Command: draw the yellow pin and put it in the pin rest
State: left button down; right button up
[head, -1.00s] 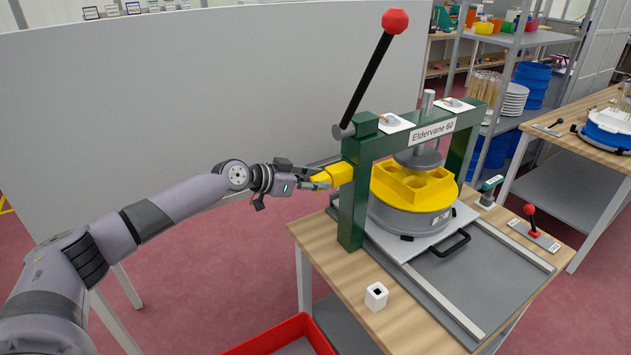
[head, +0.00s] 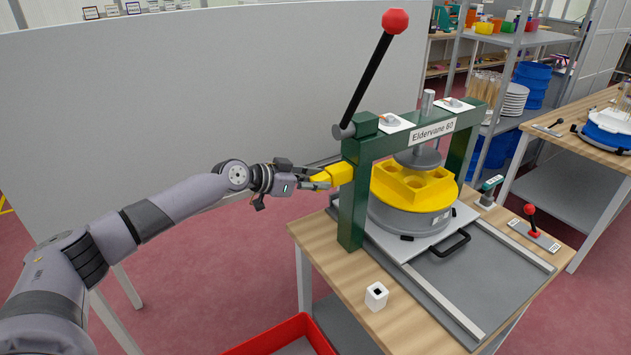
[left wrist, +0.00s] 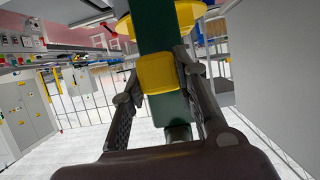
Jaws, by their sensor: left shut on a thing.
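The yellow pin (head: 339,174) sits at the left post of the green press frame (head: 352,208), its head sticking out to the left. My left gripper (head: 322,179) is shut on the yellow pin. In the left wrist view the pin's yellow head (left wrist: 157,73) lies between the two fingers, against the green post (left wrist: 152,28). Whether the pin's shaft is still in the post is hidden. My right gripper is not in view.
The press holds a yellow mould (head: 414,185) on a grey round base. Its long lever with a red knob (head: 395,21) rises above. A red bin (head: 283,337) stands below the table's left edge. The wooden table top (head: 330,250) is bare around the white block.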

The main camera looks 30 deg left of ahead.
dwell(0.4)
pick_arm(q)
jog(key=shift+s+a+b, duration=0.35)
jog(key=shift+s+b, duration=0.1)
jog(key=shift+s, duration=0.1)
jog(key=c, duration=1.8)
grip_release()
jog(key=shift+c, duration=0.2)
grip_shut()
